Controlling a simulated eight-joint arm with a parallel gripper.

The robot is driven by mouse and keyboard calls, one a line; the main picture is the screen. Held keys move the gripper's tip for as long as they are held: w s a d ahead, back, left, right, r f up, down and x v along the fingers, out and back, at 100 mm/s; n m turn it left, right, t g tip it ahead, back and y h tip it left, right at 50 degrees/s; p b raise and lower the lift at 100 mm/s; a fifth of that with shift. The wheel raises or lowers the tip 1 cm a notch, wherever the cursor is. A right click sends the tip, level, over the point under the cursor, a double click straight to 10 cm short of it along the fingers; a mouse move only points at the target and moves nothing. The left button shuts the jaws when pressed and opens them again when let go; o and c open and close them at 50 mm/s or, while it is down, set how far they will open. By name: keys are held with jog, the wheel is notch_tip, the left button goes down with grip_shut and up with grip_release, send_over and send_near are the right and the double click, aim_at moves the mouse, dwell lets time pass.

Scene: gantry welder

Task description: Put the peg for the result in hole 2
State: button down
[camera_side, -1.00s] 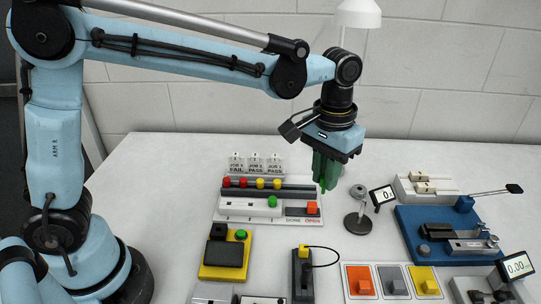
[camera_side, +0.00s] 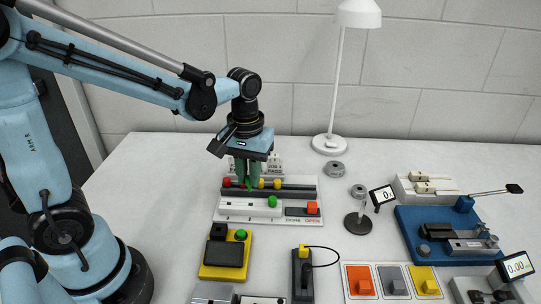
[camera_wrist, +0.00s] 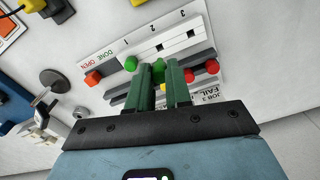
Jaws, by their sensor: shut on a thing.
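My gripper (camera_side: 247,172) is above the peg board (camera_side: 230,218), over its back part, with green fingers pointing down. In the wrist view, a bright green peg top (camera_wrist: 158,67) shows between the fingers, which are shut on it. Another green peg (camera_side: 272,201) stands in the white front strip, near hole 1, and also shows in the wrist view (camera_wrist: 130,63). The numbers 1, 2 and 3 run along the board. Red pegs (camera_wrist: 190,77) and yellow pegs (camera_side: 277,184) stand in the dark back rack (camera_side: 303,190). The fingers partly hide the rack.
Job cards (camera_side: 274,164) stand behind the rack, one reading FAIL. A red button (camera_side: 312,207) sits at the board's right end by DONE and OPEN. A yellow box (camera_side: 224,262), black stand (camera_side: 302,277) and blue fixture (camera_side: 420,240) are nearby. Table left of the board is clear.

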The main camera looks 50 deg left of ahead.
aim_at(249, 184)
jog(key=shift+f, duration=1.8)
jog(key=shift+f, duration=1.2)
dwell(0.5)
jog(key=c, duration=1)
grip_release()
jog(key=shift+o, duration=0.2)
jog(key=shift+r, duration=0.1)
jog(key=shift+r, duration=5.95)
